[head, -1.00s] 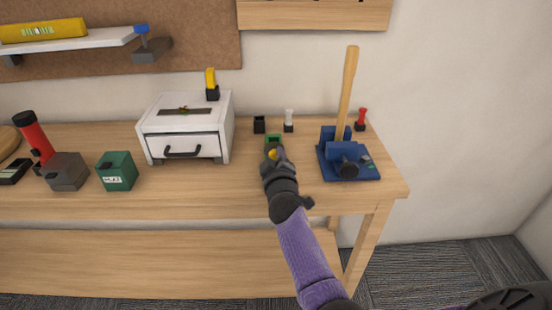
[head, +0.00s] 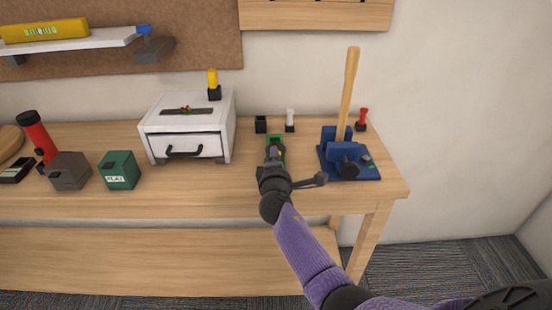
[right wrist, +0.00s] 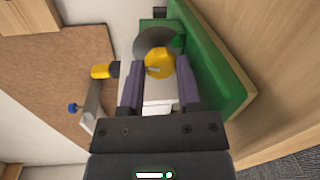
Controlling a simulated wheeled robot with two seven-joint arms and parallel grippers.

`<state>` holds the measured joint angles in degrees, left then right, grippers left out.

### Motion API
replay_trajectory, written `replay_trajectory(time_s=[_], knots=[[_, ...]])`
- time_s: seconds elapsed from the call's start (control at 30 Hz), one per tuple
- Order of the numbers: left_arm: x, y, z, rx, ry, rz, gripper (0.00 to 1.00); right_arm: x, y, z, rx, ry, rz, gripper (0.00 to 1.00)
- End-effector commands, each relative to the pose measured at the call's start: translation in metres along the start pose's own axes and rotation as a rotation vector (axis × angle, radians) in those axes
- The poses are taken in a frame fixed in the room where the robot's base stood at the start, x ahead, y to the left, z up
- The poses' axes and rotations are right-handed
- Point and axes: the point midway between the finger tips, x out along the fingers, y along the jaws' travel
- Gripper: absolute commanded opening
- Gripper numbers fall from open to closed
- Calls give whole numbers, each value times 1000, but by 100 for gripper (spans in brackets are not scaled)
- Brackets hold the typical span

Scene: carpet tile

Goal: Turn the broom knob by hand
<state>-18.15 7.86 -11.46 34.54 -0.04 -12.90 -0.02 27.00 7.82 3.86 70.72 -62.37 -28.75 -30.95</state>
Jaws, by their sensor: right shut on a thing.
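A green fixture (head: 281,141) stands on the bench right of the white box, and its green body fills the right of the right wrist view (right wrist: 222,75). A yellow knob (right wrist: 160,63) sits in front of a grey disc (right wrist: 150,41) on it. My right gripper (right wrist: 159,80) is shut on the yellow knob, one finger on each side; in the head view (head: 273,152) it hides most of the knob. A wooden handle (head: 348,90) stands tilted in a blue stand (head: 365,172) with a dark round knob (head: 349,169), apart from my gripper. My left gripper is not in view.
A white drawer box (head: 187,125) is left of my gripper. Small black (head: 261,124), white (head: 290,120) and red (head: 362,118) items stand behind. A green box (head: 119,170) and red torch (head: 37,132) are at left. The bench front (head: 220,200) is clear.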

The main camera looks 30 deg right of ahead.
Motion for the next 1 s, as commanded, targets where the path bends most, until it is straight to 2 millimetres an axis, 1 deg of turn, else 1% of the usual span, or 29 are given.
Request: replay_trajectory(time_s=[0.3,0.83,0.87,0.9,0.97,1.0], knots=[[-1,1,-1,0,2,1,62,0,-2,-1,-106,-11,-4,0],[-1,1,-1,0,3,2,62,-1,-3,-1,-127,-14,-5,0],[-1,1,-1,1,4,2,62,-1,-3,-1,-127,-14,-5,45],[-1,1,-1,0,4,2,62,-1,-3,-1,-127,-13,-5,53],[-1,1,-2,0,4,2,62,-1,-3,-1,-127,-14,-5,66],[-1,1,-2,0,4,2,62,-1,-3,-1,-127,-14,-5,74]])
